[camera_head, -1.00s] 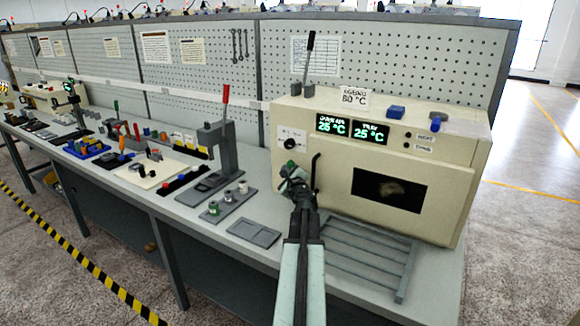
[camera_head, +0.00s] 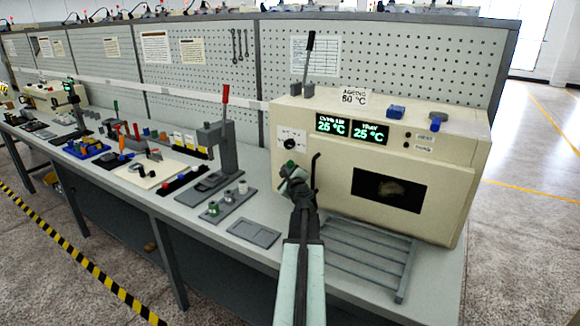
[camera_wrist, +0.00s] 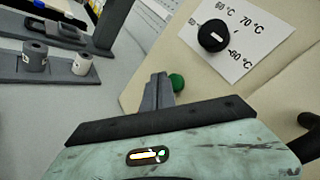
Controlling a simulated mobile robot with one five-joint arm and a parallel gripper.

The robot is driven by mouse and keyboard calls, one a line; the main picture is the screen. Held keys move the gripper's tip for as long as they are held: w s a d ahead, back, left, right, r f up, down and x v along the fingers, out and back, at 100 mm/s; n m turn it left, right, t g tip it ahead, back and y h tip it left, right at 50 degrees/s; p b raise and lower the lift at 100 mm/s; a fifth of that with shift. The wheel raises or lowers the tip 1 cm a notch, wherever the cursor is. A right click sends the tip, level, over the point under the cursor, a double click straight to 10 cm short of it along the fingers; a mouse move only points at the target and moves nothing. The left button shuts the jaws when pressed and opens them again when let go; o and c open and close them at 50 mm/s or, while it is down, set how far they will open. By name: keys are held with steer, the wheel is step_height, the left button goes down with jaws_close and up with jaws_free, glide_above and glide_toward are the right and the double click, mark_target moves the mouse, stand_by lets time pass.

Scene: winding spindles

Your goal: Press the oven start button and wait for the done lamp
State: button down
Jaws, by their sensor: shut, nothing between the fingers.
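The cream oven (camera_head: 455,195) stands on the right of the bench. Its green start button (camera_wrist: 178,82) sits on the front panel below the dial (camera_wrist: 213,35); in the head view it shows as a small green spot (camera_head: 290,163). My gripper (camera_wrist: 160,82) is shut and empty, its fingertips right beside the button, overlapping its left edge in the wrist view. I cannot tell whether they touch it. In the head view my gripper (camera_head: 288,176) is at the oven's left front. Two small dark lamps (camera_head: 407,139) sit beside blurred labels; neither looks lit. Both displays (camera_head: 352,129) read 25 °C.
A dark handle (camera_head: 315,172) stands out from the oven front beside my gripper. A grey rack (camera_head: 365,255) lies before the oven. A lever press (camera_head: 222,145) and a tray with small cylinders (camera_head: 228,205) stand to the left.

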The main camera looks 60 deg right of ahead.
steer(key=shift+d, duration=0.15)
stand_by(0.4)
steer(key=shift+d, duration=0.25)
steer(key=shift+d, duration=0.55)
stand_by(0.9)
steer(key=shift+a, duration=0.85)
steer(key=a, duration=0.5)
